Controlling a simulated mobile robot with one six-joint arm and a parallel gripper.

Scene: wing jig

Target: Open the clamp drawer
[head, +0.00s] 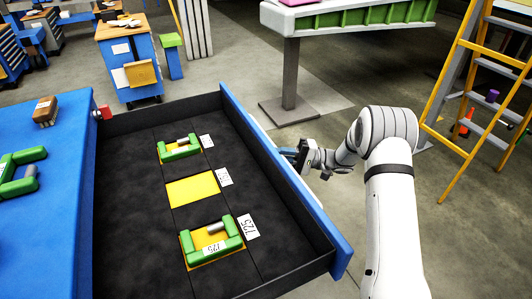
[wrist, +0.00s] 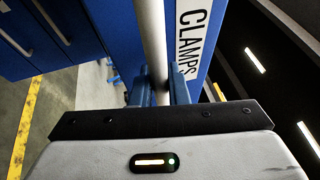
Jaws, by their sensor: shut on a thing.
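The clamp drawer (head: 140,215) stands pulled well out from the blue cabinet (head: 40,235) in the head view. Inside its black tray lie two green clamps, one toward the back (head: 179,149) and one toward the front (head: 212,242), with an empty yellow patch (head: 193,189) between them. In the wrist view, the blue drawer front carries a white "CLAMPS" label (wrist: 190,35). My gripper (wrist: 158,92) is shut on the drawer's grey bar handle (wrist: 152,40). In the head view, my gripper (head: 300,156) is at the outer side of the drawer front, which hides the handle.
A blue workbench (head: 128,60) stands behind. A grey post (head: 290,75) carries a green-ribbed wing part (head: 360,15). A yellow ladder (head: 480,95) stands at right. Floor around my arm is open.

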